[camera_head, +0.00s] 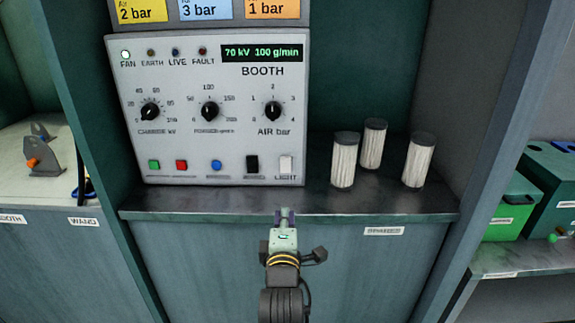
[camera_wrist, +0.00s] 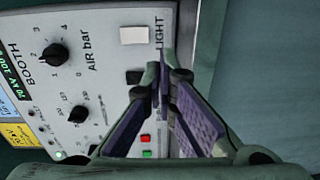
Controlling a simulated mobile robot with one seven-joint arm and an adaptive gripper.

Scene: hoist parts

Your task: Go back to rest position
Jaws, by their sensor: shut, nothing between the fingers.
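My gripper (camera_head: 284,212) is in front of the shelf edge in the head view, below the booth control panel (camera_head: 212,160). In the wrist view my gripper (camera_wrist: 160,78) has its fingertips together with nothing between them. The panel (camera_wrist: 95,90) shows turned on its side there, behind the fingers. The white LIGHT switch (camera_head: 286,163) is at the panel's lower right. It also shows in the wrist view (camera_wrist: 133,35), above and left of the fingertips. A gap between the gripper and the panel shows in the head view.
Several things stand near: three pale cylinders with dark caps (camera_head: 374,143) on the shelf (camera_head: 290,204) right of the panel. Cabinet side walls (camera_head: 505,130) bound the bay. A grey clamp-like tool (camera_head: 42,160) is at left, a green bin (camera_head: 515,210) at right.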

